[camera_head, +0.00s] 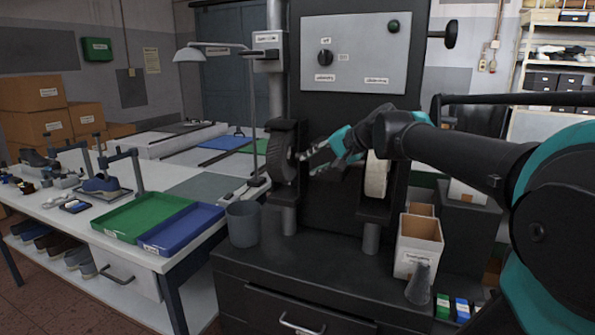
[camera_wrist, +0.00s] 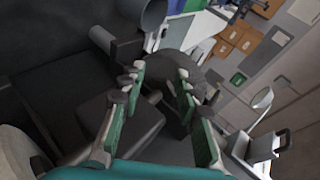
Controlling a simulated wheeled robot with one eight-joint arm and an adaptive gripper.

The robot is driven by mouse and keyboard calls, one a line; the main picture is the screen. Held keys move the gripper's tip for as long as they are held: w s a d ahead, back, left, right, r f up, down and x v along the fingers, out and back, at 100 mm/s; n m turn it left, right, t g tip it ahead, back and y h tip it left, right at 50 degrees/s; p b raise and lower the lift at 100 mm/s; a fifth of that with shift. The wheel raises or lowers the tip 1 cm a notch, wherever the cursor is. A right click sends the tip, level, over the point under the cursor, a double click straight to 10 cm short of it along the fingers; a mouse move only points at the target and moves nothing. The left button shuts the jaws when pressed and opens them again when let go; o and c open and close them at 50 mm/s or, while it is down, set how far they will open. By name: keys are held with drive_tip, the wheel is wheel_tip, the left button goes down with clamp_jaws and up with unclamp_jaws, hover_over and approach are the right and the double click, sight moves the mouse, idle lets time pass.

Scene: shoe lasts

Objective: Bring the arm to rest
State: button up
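My gripper (camera_head: 312,160) is in front of the dark grinding machine, between its black wheel (camera_head: 281,152) and its pale wheel (camera_head: 376,175). Its fingertips point left toward the black wheel; I cannot tell whether they touch it. In the wrist view my gripper (camera_wrist: 160,76) has its two green-padded fingers spread apart, with nothing held between them. My arm reaches in from the right, bent at a dark joint near the pale wheel.
A grey bucket (camera_head: 243,224) and a cardboard-lined bin (camera_head: 419,247) stand at the machine. The table at left bears a green tray (camera_head: 145,216) and a blue tray (camera_head: 181,229). A lamp (camera_head: 188,55) stands behind. The machine's panel (camera_head: 354,52) rises above the gripper.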

drive_tip(key=s+d+f+n+g+h, duration=0.1)
drive_tip(key=s+d+f+h, duration=0.1)
drive_tip(key=s+d+f, duration=0.2)
drive_tip(key=s+d+f+n+g+h, duration=0.1)
drive_tip(key=s+d+f, duration=0.4)
drive_tip(key=s+f, duration=0.5)
drive_tip(key=s+d+f+n+g+h, duration=0.1)
drive_tip(key=s+d+f+n+h, duration=0.2)
drive_tip(key=f, duration=1.8)
drive_tip(key=s+d+h, duration=0.2)
drive_tip(key=s, duration=0.2)
drive_tip(key=shift+s+d+f, duration=0.15)
drive_tip(key=shift+s+d, duration=0.05)
drive_tip(key=shift+d, duration=0.05)
